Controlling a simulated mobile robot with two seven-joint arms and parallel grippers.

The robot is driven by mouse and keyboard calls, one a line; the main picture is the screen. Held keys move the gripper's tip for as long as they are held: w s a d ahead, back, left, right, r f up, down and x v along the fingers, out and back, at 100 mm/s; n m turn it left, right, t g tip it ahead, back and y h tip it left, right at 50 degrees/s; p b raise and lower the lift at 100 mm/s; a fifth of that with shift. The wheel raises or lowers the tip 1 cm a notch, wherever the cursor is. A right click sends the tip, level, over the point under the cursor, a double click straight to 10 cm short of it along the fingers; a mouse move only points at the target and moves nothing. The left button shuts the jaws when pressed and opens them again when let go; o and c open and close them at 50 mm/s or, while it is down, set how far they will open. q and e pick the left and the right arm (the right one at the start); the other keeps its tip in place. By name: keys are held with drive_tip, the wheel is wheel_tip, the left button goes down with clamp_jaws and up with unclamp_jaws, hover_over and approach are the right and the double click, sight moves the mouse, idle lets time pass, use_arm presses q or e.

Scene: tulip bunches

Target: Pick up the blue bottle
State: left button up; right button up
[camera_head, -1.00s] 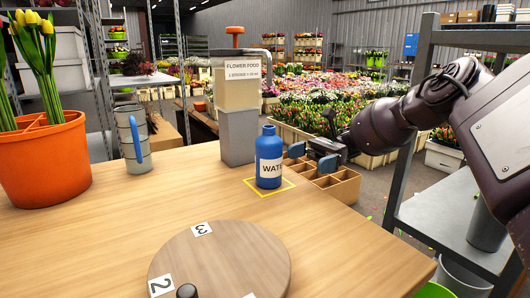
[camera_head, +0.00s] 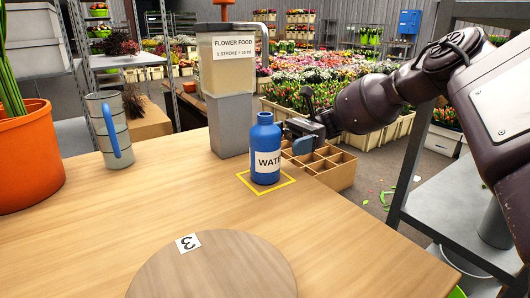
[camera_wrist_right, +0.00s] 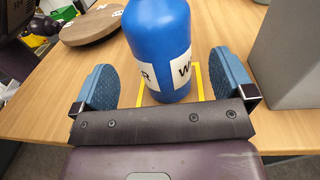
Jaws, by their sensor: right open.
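The blue bottle (camera_head: 265,135) stands upright on the wooden table inside a yellow square outline (camera_head: 250,186). Its white label reads "WATE", the rest being turned away. My right gripper (camera_head: 292,142) is at the bottle's right side with its jaws open. In the head view one blue finger shows there and the other seems hidden behind the bottle. In the right wrist view the bottle (camera_wrist_right: 158,35) stands between the two spread blue fingers of the gripper (camera_wrist_right: 166,82), with a gap on each side. My left gripper is not in view.
A grey flower food dispenser (camera_head: 231,120) stands close behind the bottle. A divided wooden box (camera_head: 335,172) is beside the table's right edge. A grey jug with blue handle (camera_head: 104,130), an orange pot (camera_head: 25,160) and a round wooden board (camera_head: 212,268) are also on the table.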

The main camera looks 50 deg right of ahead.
sight(252, 146)
drive_tip(key=a, duration=0.4)
drive_tip(key=shift+w+a+r, duration=0.4)
drive_tip(key=shift+w+a+f, duration=0.1)
drive_tip(key=shift+a, duration=0.45)
drive_tip(key=shift+c, duration=0.3)
drive_tip(key=c, duration=1.1)
drive_tip(key=shift+p, duration=0.3)
